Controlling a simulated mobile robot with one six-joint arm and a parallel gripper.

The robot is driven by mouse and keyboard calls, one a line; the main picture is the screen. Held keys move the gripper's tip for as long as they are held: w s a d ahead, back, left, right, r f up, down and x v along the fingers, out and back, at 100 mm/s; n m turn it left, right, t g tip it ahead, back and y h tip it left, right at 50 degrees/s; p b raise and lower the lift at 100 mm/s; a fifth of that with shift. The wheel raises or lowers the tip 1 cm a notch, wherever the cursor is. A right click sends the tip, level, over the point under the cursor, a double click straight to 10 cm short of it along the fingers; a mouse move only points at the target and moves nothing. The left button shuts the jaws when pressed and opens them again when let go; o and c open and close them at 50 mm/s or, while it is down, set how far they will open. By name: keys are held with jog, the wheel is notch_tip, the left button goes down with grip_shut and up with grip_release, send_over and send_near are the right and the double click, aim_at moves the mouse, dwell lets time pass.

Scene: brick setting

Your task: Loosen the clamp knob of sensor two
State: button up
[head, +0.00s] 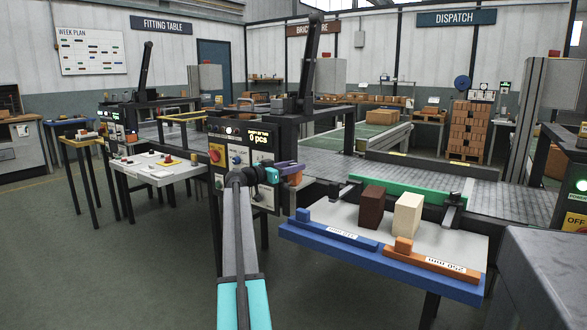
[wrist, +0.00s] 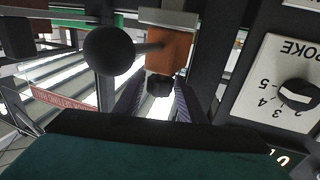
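In the wrist view an orange block (wrist: 168,52) hangs from a pale bracket on the machine. A large black ball knob (wrist: 108,50) stands out to its left on a short rod. A small dark round part (wrist: 160,84) sits at the block's lower end; I cannot tell which of these is the clamp knob or the sensor's number. My gripper (wrist: 158,98) is open, its dark purple fingers apart just below the block, with the small dark part between or behind their tips. In the head view my gripper (head: 293,166) is beside the orange block (head: 296,179), at the panel's right edge.
A control panel (head: 231,150) with a red button and a counter stands behind my arm. In the wrist view a numbered dial (wrist: 298,95) is close on the right. A table (head: 350,211) with a brown and a cream brick is to the right.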

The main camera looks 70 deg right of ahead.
jog(key=shift+s+d, duration=0.1)
jog(key=shift+d, duration=0.05)
jog(key=c, duration=0.8)
